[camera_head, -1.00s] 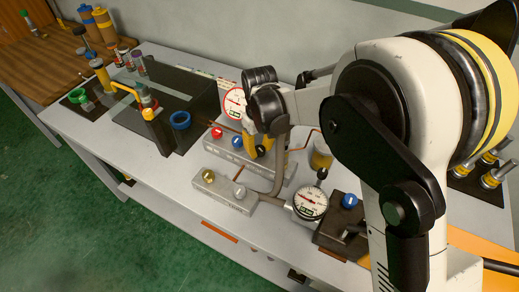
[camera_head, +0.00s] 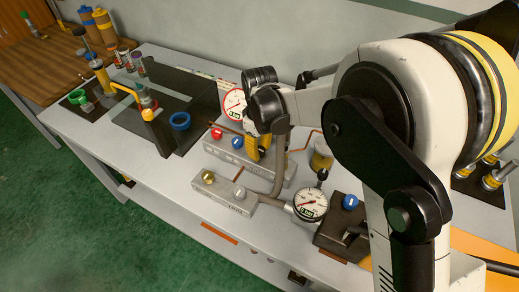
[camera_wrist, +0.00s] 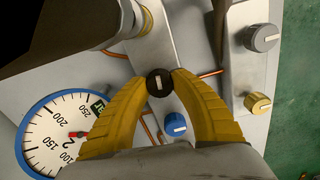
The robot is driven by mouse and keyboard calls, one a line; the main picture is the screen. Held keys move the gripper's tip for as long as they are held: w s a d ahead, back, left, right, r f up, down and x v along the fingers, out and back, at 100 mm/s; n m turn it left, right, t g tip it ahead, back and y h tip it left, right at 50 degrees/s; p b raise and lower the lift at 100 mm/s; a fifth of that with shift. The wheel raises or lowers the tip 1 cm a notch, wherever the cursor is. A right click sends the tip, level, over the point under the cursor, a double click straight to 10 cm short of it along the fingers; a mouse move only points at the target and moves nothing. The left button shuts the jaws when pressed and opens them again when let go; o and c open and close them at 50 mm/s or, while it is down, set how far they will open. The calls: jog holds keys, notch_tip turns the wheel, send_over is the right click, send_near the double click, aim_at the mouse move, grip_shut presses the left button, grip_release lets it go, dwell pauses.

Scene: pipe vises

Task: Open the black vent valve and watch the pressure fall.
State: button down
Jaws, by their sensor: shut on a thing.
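The black vent valve (camera_wrist: 159,82) is a round black knob with a pale bar across its top, in the wrist view. My gripper (camera_wrist: 160,80) has its two yellow fingers shut on the knob from both sides. In the head view my gripper (camera_head: 260,148) is down at the right end of the rear grey valve block (camera_head: 222,153), and its fingers mostly hide the knob. A large white pressure gauge (camera_wrist: 52,135) stands left of the fingers in the wrist view and behind the block in the head view (camera_head: 233,103). Its needle reading is unclear.
Red (camera_head: 216,133) and blue (camera_head: 238,142) knobs sit left of my gripper on the same block. A front block carries gold (camera_head: 208,177) and silver (camera_head: 239,192) knobs, with a second gauge (camera_head: 310,204) at its right. Copper pipes run close by.

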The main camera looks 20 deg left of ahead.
aim_at(259, 149)
jog(key=c, duration=1)
grip_release()
jog(key=shift+c, duration=0.2)
notch_tip(259, 149, up, 12)
